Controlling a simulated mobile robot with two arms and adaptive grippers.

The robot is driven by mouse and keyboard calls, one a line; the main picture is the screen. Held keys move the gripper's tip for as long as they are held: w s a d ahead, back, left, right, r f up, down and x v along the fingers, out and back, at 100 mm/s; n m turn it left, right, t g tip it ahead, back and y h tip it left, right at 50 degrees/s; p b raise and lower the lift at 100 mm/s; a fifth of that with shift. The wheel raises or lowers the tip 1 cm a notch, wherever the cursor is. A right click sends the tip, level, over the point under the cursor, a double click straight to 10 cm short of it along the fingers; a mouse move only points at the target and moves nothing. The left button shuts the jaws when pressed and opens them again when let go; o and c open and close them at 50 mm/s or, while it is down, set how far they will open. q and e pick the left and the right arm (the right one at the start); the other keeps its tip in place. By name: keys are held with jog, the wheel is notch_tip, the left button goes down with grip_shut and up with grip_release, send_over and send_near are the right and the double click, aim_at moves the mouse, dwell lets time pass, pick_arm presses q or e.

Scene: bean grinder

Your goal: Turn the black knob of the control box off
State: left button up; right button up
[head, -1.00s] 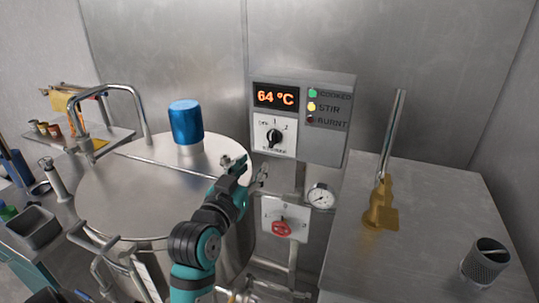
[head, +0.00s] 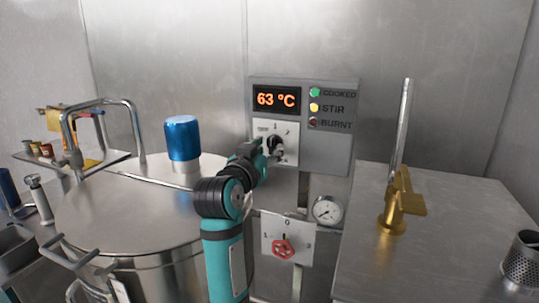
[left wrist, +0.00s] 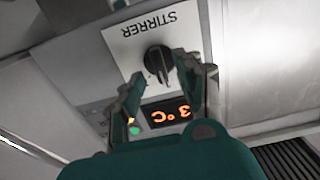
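The control box (head: 339,155) is a grey panel on the back wall with an orange display reading 63 °C. Its black knob (head: 277,143) sits on a white plate and is partly covered by my left gripper (head: 267,150) in the head view. In the left wrist view the picture is upside down; the knob (left wrist: 158,60) shows on the plate marked STIRRER. There my left gripper (left wrist: 160,74) has its two fingers apart, one on each side of the knob. I cannot tell whether they touch it. My right gripper is not in view.
A big steel kettle (head: 120,215) with a blue cap (head: 182,137) stands left of the box. Below the box are a red knob (head: 283,248) and a pressure gauge (head: 326,210). A brass valve (head: 400,205) stands on the steel counter (head: 450,240) at the right.

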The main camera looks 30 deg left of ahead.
pick_arm(q)
jog(key=shift+x, duration=1)
jog(key=shift+s, duration=0.1)
jog(key=shift+c, duration=0.2)
grip_shut()
